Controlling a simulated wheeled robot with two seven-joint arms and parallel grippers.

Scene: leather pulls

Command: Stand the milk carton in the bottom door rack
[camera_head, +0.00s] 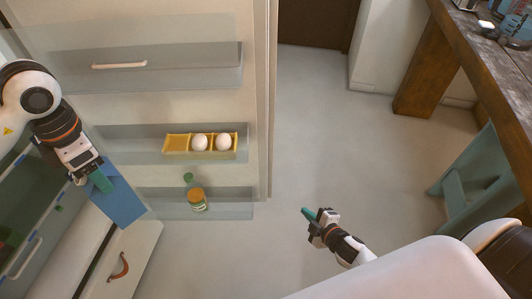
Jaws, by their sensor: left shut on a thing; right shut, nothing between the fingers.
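The milk carton (122,204) is blue and tilted. My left gripper (101,181) is shut on its upper part and holds it at the left end of the bottom door rack (235,207). I cannot tell whether the carton touches the rack. The rack is a clear tray low on the open fridge door. A jar with an orange lid (197,199) stands in it, with a green-topped item (189,179) behind. My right gripper (311,217) is shut and empty, over the floor to the right of the door.
A top rack (190,75) is higher on the door. A drawer with a brown handle (119,267) is below left. A wooden table (480,75) and teal stool (465,180) stand at right. The middle floor is clear.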

